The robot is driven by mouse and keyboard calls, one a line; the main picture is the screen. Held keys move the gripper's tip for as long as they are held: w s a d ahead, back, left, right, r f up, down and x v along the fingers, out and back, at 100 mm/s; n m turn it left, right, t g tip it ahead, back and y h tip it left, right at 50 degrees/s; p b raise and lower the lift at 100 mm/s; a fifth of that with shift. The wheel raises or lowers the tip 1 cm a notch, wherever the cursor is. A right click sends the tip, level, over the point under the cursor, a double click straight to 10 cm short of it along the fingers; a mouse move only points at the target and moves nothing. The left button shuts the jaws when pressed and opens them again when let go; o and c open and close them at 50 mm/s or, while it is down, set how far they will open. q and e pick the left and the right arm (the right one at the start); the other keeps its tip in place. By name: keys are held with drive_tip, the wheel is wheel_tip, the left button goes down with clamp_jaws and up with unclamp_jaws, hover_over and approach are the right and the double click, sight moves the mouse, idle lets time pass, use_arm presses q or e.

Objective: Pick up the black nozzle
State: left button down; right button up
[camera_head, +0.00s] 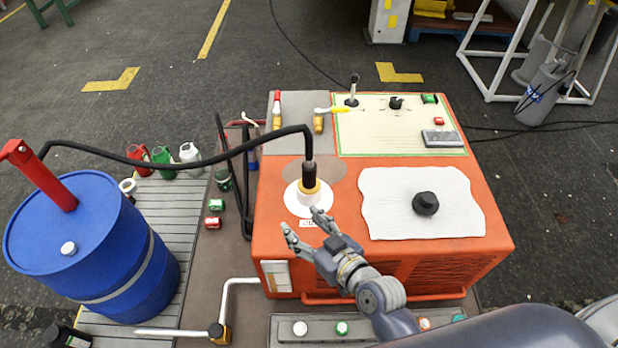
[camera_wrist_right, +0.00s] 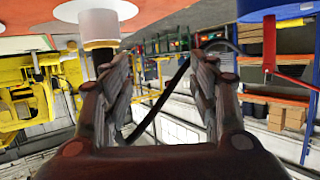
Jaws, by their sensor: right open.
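The black nozzle (camera_head: 309,176) stands upright on the orange machine (camera_head: 388,255), its lower end in a yellow ring on a white round base (camera_head: 299,205). A black hose (camera_head: 220,157) runs from its top to the blue drum (camera_head: 80,225). My right gripper (camera_head: 301,219) is open and empty, in front of the nozzle in the head view. In the right wrist view my gripper (camera_wrist_right: 162,75) has its fingers apart, and the black nozzle (camera_wrist_right: 102,57) shows upside down, partly hidden behind the left-hand finger. I cannot tell whether they touch. My left gripper is out of view.
A white sheet with a black knob (camera_head: 426,203) lies right of the nozzle. Behind are a lever (camera_head: 353,90), a cream panel (camera_head: 385,135) and yellow-handled tools (camera_head: 318,122). Several small cans stand left of the machine. A bent pipe (camera_head: 225,300) is at the front left.

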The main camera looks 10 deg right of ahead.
sight(311, 171)
drive_tip(key=w+d+m+t+h, duration=0.1)
drive_tip(key=w, duration=0.4)
drive_tip(key=w+d+r+m+t+h+p, duration=0.1)
drive_tip(key=w+d+m+t+h, duration=0.1)
drive_tip(key=w, duration=0.3)
drive_tip(key=w+d+r+m+t+h, duration=0.1)
drive_tip(key=w+t+h, duration=0.1)
drive_tip(key=w, duration=0.3)
drive_tip(key=shift+w+d, duration=0.15)
drive_tip(key=shift+w, duration=0.2)
clamp_jaws()
